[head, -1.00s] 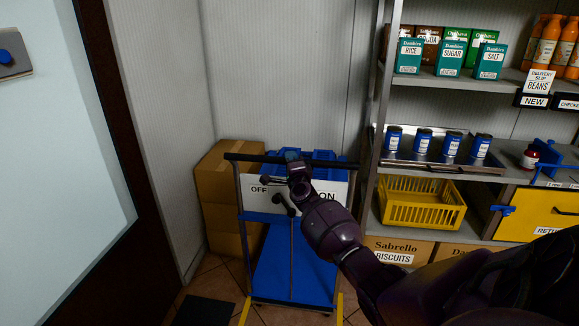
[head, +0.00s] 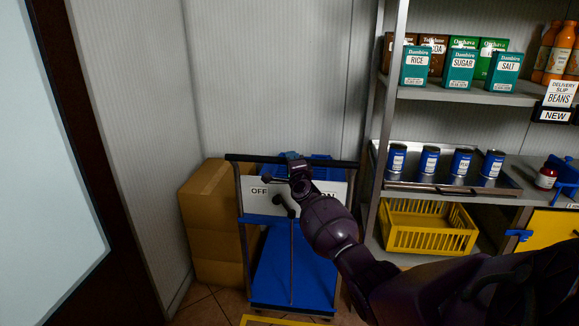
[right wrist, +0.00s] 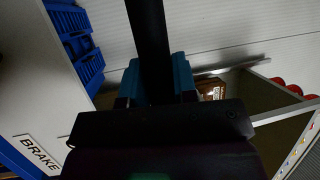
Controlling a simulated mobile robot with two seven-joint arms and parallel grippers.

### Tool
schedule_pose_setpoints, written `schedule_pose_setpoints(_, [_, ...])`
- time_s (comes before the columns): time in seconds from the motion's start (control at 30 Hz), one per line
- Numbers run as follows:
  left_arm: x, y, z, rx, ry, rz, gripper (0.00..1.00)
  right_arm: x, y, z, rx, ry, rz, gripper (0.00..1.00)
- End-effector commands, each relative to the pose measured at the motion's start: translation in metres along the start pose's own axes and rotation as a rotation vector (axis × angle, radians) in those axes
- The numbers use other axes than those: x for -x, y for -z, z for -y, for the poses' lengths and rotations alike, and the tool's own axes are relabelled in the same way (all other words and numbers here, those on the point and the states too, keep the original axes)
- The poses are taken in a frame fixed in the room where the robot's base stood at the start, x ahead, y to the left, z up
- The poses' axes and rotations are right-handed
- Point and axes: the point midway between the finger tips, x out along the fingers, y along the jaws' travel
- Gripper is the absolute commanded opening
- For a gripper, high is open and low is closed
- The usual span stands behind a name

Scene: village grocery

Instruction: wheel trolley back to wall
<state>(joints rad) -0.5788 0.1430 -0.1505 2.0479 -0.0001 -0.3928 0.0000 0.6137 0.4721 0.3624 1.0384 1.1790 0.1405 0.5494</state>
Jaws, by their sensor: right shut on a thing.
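The trolley (head: 288,275) has a blue deck, a blue upper tray and a dark push bar (head: 335,162) across its top. A white panel (head: 255,192) below the bar reads OFF and ON, partly hidden by my arm, with a black lever (head: 283,206) in front. My right gripper (head: 293,160) is shut on the push bar near its middle. In the right wrist view the dark bar (right wrist: 148,35) runs between the blue-tipped fingers (right wrist: 156,78), and a BRAKE label (right wrist: 37,152) shows. The pale wall (head: 270,80) stands behind the trolley. My left gripper is out of view.
Stacked cardboard boxes (head: 212,225) stand close at the trolley's left. Shelving (head: 372,150) with tins, cartons and a yellow basket (head: 430,228) stands close on the right. A yellow floor line (head: 275,321) shows at the bottom. A dark door frame (head: 85,160) is at left.

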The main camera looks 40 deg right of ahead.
Motion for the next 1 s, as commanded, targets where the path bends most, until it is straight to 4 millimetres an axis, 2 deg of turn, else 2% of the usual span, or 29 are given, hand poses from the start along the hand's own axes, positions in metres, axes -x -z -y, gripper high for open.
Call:
schedule_pose_setpoints(0.63, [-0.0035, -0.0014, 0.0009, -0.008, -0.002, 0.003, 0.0, -0.0079, 0.0035, 0.0013, -0.001, 0.003, -0.001, 0.0])
schedule_pose_setpoints(0.67, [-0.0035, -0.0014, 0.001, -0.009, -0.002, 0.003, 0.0, -0.008, 0.0035, 0.0015, -0.001, 0.004, -0.001, 0.29])
schedule_pose_setpoints(0.8, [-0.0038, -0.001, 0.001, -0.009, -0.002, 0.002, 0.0, -0.0075, 0.0033, 0.0006, 0.0, 0.002, -0.001, 0.51])
schedule_pose_setpoints(1.0, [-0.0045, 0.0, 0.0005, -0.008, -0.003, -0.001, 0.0, -0.0068, 0.0027, -0.0008, 0.0, 0.001, 0.0, 0.52])
